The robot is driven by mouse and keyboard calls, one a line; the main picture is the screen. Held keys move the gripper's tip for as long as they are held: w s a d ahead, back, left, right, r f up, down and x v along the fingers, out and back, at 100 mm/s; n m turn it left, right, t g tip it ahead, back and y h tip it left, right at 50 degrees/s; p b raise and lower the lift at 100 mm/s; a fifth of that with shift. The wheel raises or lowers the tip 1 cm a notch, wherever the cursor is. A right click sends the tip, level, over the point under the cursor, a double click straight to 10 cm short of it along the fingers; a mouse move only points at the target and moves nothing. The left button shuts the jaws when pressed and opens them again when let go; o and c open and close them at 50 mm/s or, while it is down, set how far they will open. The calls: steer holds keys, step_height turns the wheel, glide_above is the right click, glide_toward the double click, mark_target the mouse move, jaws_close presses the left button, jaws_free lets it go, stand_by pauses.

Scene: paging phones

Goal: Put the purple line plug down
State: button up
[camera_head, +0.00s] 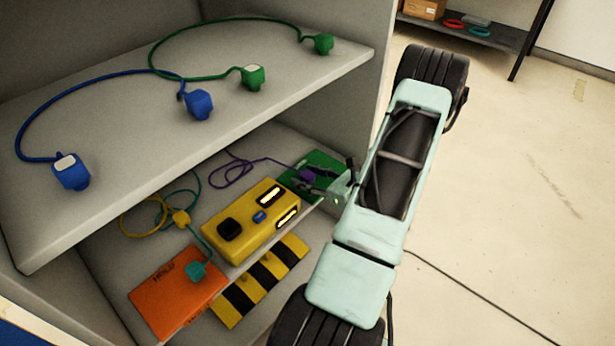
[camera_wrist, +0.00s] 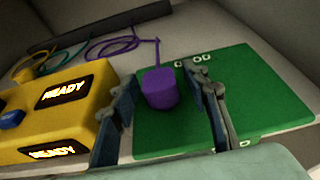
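The purple line plug (camera_wrist: 160,90) is over the green pad (camera_wrist: 235,100) in the wrist view, with its purple cord running back from its top. In the head view the plug (camera_head: 308,176) is small beside my gripper (camera_head: 328,182), at the green pad (camera_head: 322,162). My gripper (camera_wrist: 165,115) has its fingers spread on either side of the plug, with gaps showing on both sides. I cannot tell whether the plug's underside rests flat on the pad.
A yellow box (camera_head: 245,222) with lit "READY" displays (camera_wrist: 62,93) stands left of the green pad. An orange pad (camera_head: 175,295) with a teal plug (camera_head: 196,271) lies further left. The upper shelf (camera_head: 190,140) overhangs, bearing blue (camera_head: 198,104) and green plugs (camera_head: 252,78).

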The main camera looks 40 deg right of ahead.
steer(key=shift+r, duration=0.25)
steer(key=p+v, duration=0.3)
steer(key=v, duration=0.9)
